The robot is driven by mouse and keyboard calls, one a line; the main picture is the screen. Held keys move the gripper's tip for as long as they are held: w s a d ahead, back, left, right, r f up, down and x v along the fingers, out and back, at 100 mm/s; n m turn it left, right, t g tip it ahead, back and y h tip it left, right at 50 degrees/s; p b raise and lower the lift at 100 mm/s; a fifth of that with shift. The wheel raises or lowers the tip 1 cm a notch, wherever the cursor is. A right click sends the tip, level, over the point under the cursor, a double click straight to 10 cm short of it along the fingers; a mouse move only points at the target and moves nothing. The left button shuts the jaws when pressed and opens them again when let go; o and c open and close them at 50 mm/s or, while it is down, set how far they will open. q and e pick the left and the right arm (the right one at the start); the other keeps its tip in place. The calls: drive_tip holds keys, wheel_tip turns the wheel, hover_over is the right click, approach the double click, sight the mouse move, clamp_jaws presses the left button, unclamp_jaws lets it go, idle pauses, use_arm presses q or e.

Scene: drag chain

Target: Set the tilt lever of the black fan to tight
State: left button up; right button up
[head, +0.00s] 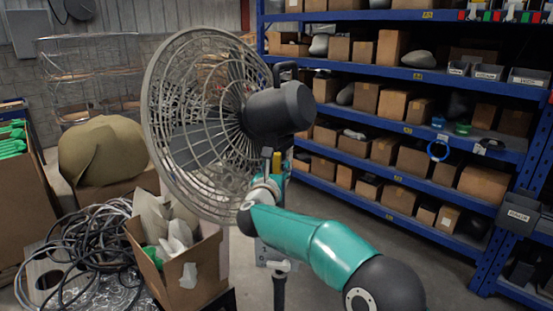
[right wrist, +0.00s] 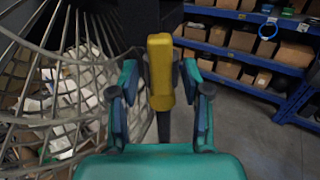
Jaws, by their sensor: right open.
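The black fan (head: 280,110) stands in the middle of the head view, with a round grey wire cage (head: 160,110) facing left and a black motor housing behind it. Its yellow tilt lever (right wrist: 160,72) stands upright in the right wrist view, and a bit of it shows below the motor in the head view (head: 276,162). My right gripper (right wrist: 160,68) is open, with one finger on each side of the lever and visible gaps between. In the head view my right gripper (head: 271,166) is just below the motor, partly hidden by its own arm. My left gripper is not in view.
The fan cage lies close on the left of my right gripper. Blue shelving (head: 400,75) with cardboard boxes stands behind on the right. A cardboard box (head: 195,265) and coiled cables (head: 85,245) are at the lower left. The floor at right is clear.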

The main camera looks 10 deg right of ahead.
drive_tip(key=shift+x, duration=0.85)
clamp_jaws()
